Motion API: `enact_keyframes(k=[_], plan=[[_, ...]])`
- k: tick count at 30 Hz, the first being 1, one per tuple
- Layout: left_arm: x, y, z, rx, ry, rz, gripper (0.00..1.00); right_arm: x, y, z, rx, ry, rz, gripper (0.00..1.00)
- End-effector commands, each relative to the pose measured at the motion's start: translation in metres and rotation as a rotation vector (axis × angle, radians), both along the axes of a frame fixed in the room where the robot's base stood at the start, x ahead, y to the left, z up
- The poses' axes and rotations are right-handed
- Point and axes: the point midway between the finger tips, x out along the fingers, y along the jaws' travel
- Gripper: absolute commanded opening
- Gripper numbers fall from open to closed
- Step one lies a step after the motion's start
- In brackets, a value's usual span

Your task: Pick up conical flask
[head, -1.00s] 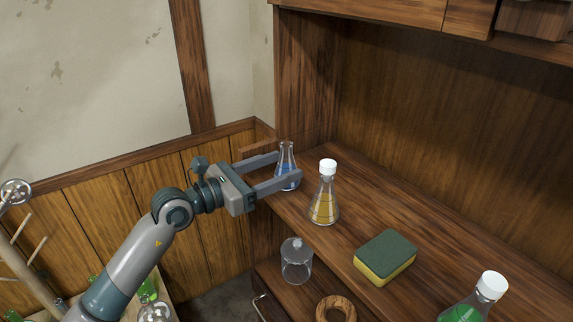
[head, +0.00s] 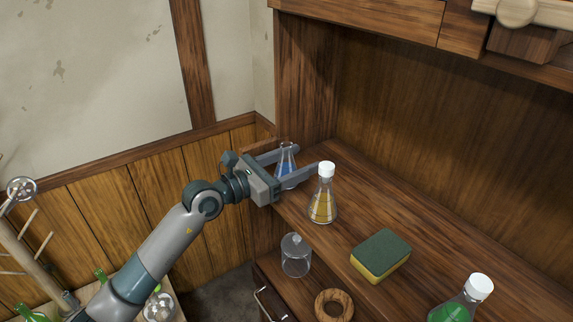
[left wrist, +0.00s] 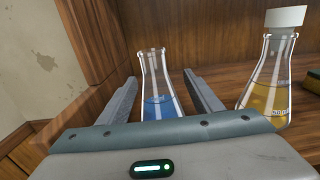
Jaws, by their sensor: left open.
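A clear conical flask with blue liquid (head: 286,168) stands upright on the wooden shelf at its left end. It has no stopper. My left gripper (head: 298,158) is open, with one finger on each side of this flask. In the left wrist view the blue flask (left wrist: 158,95) stands between the two fingers, with gaps on both sides, and its base is hidden behind the gripper body. A second conical flask, with yellow liquid and a white cap (head: 323,200), stands just right of the near finger. My right gripper is not in view.
A green and yellow sponge (head: 380,256) and a white-capped flask of green liquid (head: 462,302) stand further right on the shelf. A glass jar (head: 296,258) and a wooden ring (head: 334,305) are lower down in front. A wooden side panel rises behind the blue flask.

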Motion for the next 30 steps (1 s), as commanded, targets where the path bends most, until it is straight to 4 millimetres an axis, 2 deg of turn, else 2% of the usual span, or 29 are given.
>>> enact_keyframes(k=[17,22,30], plan=[[0.0037,-0.0044,-0.0006,0.001,-0.001,0.001,0.59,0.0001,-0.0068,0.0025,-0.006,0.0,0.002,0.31],[0.0037,-0.0044,-0.0006,0.001,-0.001,0.001,0.19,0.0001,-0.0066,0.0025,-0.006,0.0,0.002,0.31],[0.0037,-0.0042,0.0,0.0,-0.001,0.001,0.18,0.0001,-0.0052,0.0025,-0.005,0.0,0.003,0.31]])
